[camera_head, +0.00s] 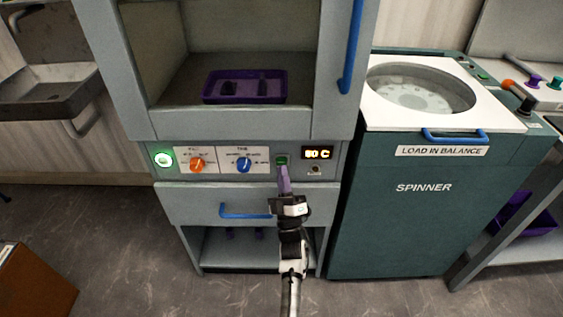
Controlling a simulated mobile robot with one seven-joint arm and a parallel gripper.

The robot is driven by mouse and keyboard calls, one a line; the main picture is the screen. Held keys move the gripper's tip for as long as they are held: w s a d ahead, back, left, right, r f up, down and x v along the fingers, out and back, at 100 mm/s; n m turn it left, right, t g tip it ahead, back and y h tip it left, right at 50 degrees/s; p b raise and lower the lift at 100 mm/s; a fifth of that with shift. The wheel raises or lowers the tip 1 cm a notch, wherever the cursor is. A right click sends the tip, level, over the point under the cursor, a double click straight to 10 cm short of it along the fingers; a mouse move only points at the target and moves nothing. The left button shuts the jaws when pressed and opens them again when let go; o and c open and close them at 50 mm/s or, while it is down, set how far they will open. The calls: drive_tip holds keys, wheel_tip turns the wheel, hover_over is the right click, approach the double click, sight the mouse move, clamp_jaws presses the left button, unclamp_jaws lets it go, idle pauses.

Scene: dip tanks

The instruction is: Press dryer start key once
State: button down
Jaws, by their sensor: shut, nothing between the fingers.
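The dryer (330,115) is a grey cabinet with a control panel across its middle. On the panel are a lit green round button (163,159), an orange knob (197,165), a blue knob (244,165), a small dark green square key (282,160) and a display (317,153) reading about 80 C. My gripper (283,170) is shut and empty, its purple fingers pointing up at the panel just below the square key. I cannot tell whether the fingertips touch the key. The key's label is not readable.
A purple tray (245,87) sits in the open chamber above the panel. A drawer with a blue handle (246,211) is below, left of my gripper. A teal spinner (430,205) with a white top stands close on the right.

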drive_tip(key=shift+w, duration=0.1)
idle(0.5)
drive_tip(key=shift+w+b, duration=0.3)
drive_tip(key=shift+b, duration=0.2)
drive_tip(key=shift+w+b, duration=0.4)
idle(0.3)
idle(0.4)
drive_tip(key=shift+s, duration=0.8)
